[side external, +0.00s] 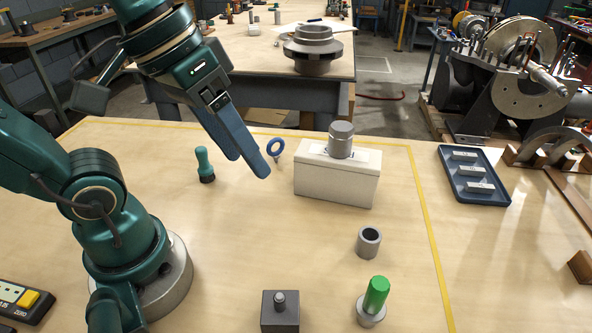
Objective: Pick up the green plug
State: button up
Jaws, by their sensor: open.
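The green plug (376,294) is an upright green cylinder at the front right of the table. Its lower end sits in or on a grey metal ring-shaped holder (369,317); I cannot tell how deep it goes. My gripper (258,172) has long blue fingers and is in the air over the back middle of the table, pointing down to the right. It is open with nothing visible between the fingers. It is well apart from the green plug, up and to the left of it in the picture.
A white block with a metal cylinder (335,180) stands right of my gripper. A grey hollow sleeve (369,242) and a dark block with a pin (280,312) stand near the plug.

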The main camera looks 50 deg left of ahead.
jog(key=w+d+n+g+h, duration=0.2)
jog(key=d+n+g+h, duration=0.4)
jog(key=d, duration=0.5)
jog(key=n+h, duration=0.6)
jog(key=n, duration=0.3)
send_over(383, 303)
jog(key=a, duration=0.3)
notch_tip(383, 303, down, 14)
jog(key=shift+w+a+r, duration=0.1)
jog(key=shift+w, duration=0.05)
jog(key=shift+f, duration=0.3)
jog(key=shift+d+f, duration=0.15)
jog(key=shift+d, duration=0.15)
jog(key=shift+x, duration=2.2)
grip_shut()
